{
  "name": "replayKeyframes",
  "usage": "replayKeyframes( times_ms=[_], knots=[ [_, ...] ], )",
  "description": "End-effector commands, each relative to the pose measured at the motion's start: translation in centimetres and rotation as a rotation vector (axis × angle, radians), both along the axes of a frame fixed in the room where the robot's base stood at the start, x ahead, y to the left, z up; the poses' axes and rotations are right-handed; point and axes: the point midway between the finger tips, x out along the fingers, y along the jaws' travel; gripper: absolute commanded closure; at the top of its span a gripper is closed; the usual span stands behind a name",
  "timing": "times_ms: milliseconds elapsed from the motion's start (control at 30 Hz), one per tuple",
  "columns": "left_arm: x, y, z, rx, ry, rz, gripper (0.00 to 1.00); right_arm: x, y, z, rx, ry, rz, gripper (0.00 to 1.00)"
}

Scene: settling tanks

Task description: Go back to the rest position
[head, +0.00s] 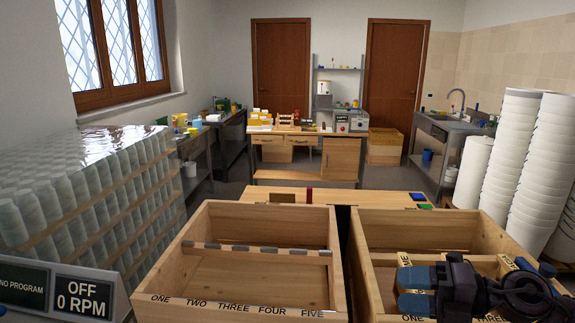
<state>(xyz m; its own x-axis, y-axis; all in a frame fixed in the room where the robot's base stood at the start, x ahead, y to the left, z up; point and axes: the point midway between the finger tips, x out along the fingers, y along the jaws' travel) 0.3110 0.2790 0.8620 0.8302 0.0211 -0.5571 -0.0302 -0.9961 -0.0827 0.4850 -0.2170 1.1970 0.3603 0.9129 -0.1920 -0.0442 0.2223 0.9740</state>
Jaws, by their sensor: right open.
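My right gripper (414,290) is at the lower right, over the right wooden box, with its two blue fingers apart and nothing seen between them. My dark right arm comes in from the lower right edge and hides part of that box. The right wooden box (372,262) has a slatted inner piece and partly covered lettering on its front. The left wooden box (250,268) has its front labelled ONE to FIVE and several grey pieces along an inner bar.
A display reading OFF 0 RPM (84,296) stands at the lower left. Wrapped jars (80,190) are stacked at left, white buckets (510,150) at right. A low wooden table (335,195) lies behind the boxes. A workbench (305,145) stands farther back, with floor before it.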

Motion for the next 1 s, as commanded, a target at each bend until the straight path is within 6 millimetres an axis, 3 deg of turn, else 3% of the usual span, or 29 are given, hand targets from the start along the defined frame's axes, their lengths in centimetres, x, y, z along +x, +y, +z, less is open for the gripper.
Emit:
replayKeyframes(
  times_ms=[167, 333, 467, 633, 767, 1000],
  knots=[
    [0.0, 0.0, 0.0, 0.0, 0.0, 0.0, 0.57, 0.1, 0.9, 1.3, 0.333, 0.022, -0.218, 0.43],
    [0.0, 0.0, 0.0, 0.0, 0.0, 0.0, 0.57, 0.4, -0.7, 1.3, 0.597, 0.092, -0.483, 0.43],
    [0.1, 0.0, 0.0, 0.0, -0.001, 0.0, 0.57, 0.3, -2.9, 0.0, 0.76, 0.179, -0.711, 0.43],
    [0.1, 0.0, 0.0, 0.001, -0.001, -0.001, 0.57, -1.0, -6.1, -3.5, 0.914, 0.341, -1.029, 0.43],
    [0.1, 0.0, 0.0, 0.001, -0.002, -0.001, 0.57, -3.1, -8.0, -7.1, 0.985, 0.501, -1.274, 0.43],
    [0.1, 0.0, 0.1, 0.001, -0.002, -0.001, 0.57, -9.7, -9.5, -14.4, 0.998, 0.873, -1.693, 0.43]
  ],
)
